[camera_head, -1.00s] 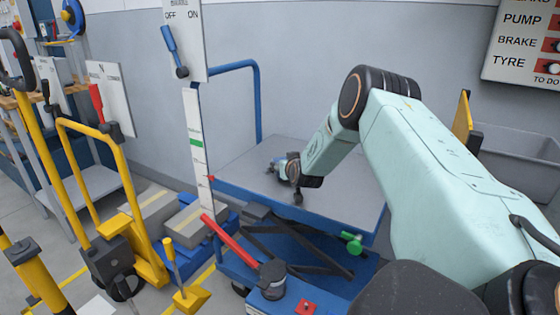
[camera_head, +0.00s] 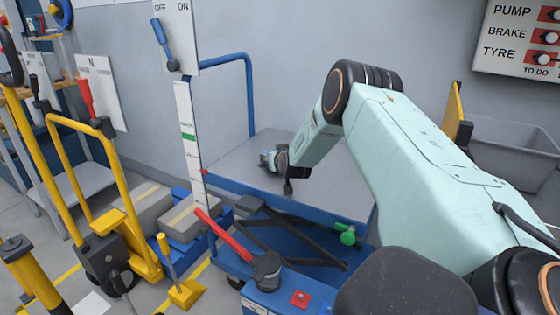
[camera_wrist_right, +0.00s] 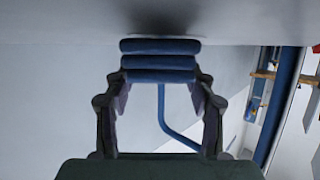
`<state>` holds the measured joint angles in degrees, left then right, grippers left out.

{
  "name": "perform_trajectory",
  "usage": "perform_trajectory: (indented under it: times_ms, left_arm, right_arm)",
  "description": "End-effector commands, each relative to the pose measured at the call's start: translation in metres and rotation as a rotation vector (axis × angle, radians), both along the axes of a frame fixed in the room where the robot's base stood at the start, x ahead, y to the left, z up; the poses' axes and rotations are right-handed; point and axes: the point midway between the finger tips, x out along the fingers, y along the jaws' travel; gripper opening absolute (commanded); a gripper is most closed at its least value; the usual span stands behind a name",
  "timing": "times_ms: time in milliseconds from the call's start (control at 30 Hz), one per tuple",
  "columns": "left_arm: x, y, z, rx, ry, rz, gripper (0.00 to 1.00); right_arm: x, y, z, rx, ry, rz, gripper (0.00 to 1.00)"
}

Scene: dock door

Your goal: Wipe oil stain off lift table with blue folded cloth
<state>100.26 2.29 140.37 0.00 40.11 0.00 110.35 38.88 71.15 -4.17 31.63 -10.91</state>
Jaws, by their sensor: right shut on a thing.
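The blue folded cloth (camera_wrist_right: 158,62) is a stack of dark blue layers between the fingertips of my right gripper (camera_wrist_right: 160,80) in the right wrist view. That gripper is shut on it. In the head view my right gripper (camera_head: 272,160) is low over the grey top of the blue lift table (camera_head: 330,178), near its far left part. A dark smudge (camera_wrist_right: 160,27) lies on the grey surface beside the cloth; I cannot tell whether it is the oil stain or shadow. No stain shows clearly in the head view, where the gripper hides part of the tabletop. My left gripper is out of view.
A blue handrail (camera_head: 249,95) stands at the table's far left edge. A red lever (camera_head: 225,235) and green knob (camera_head: 347,235) are at its near side. A yellow-handled truck (camera_head: 118,190) stands left, a grey bin (camera_head: 515,145) right. The table's right part looks clear.

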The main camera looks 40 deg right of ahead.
Motion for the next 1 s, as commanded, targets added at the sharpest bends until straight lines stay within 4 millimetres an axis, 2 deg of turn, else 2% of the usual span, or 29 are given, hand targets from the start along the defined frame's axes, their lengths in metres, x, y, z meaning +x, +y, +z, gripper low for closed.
perform_trajectory:
  times_ms: [267,700,1000]
  left_arm:
    - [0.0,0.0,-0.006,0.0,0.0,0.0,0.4]
    - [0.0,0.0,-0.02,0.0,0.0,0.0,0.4]
    - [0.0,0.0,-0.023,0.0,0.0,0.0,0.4]
  right_arm:
    - [0.01,0.004,-0.002,0.001,0.002,0.001,0.19]
    - [0.041,0.012,0.001,0.0,-0.001,0.0,0.19]
    - [0.043,0.011,-0.002,0.0,0.001,0.0,0.19]
